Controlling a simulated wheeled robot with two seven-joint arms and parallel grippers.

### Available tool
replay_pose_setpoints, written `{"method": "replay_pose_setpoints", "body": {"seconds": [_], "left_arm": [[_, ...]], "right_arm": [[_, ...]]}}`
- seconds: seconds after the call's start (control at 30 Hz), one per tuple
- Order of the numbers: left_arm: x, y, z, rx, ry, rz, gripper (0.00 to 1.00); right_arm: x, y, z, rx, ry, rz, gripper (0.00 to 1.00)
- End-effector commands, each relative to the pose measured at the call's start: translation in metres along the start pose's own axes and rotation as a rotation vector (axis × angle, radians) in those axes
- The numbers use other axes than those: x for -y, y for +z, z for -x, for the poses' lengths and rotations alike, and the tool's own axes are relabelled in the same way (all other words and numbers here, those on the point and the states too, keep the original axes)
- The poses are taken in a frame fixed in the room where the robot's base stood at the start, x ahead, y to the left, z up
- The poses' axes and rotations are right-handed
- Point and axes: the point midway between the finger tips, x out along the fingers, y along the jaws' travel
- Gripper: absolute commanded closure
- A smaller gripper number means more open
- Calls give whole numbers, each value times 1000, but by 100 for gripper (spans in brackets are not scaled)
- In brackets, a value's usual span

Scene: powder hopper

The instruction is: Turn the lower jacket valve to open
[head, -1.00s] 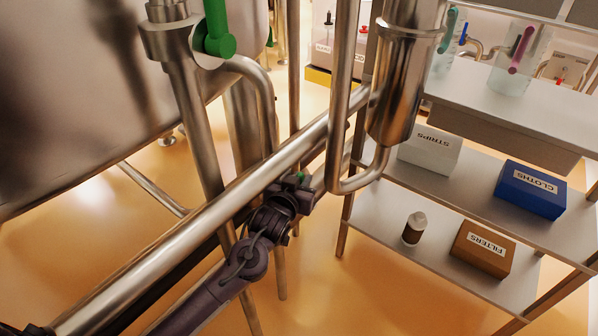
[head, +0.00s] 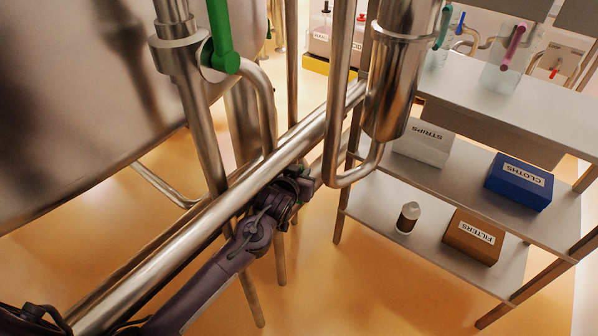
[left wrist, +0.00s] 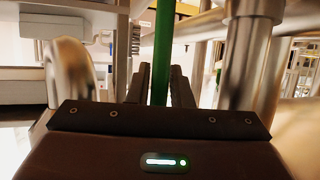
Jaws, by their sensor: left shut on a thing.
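My left gripper (head: 304,184) reaches in from the lower left, just below the long slanting steel pipe. It is shut on a green valve handle (left wrist: 163,50), which stands nearly upright between the two dark fingers in the left wrist view. In the head view that handle is almost wholly hidden by the gripper and the pipe, and the valve body cannot be made out. My right gripper is not in view.
The long steel pipe (head: 215,214) runs close above my left arm. A large steel vessel (head: 70,100) fills the left. A steel cylinder (head: 397,80) with a bent pipe stands right of the gripper. Shelves (head: 395,255) with boxes stand further right.

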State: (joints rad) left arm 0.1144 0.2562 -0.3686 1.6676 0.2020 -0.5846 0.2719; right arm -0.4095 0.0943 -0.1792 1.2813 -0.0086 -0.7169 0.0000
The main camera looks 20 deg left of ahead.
Motion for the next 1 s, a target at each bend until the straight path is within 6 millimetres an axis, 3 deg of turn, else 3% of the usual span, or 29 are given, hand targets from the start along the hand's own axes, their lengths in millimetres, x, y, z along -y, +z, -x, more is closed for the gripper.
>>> {"method": "replay_pose_setpoints", "body": {"seconds": [0.03,0.83,0.87,1.0], "left_arm": [[3,-10,-1,-21,-5,3,100],[4,-11,0,-24,-6,4,100],[4,-11,0,-24,-6,4,77],[3,-8,0,-19,-4,3,59]], "right_arm": [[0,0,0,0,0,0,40],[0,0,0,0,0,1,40],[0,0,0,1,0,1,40],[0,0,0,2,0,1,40]]}}
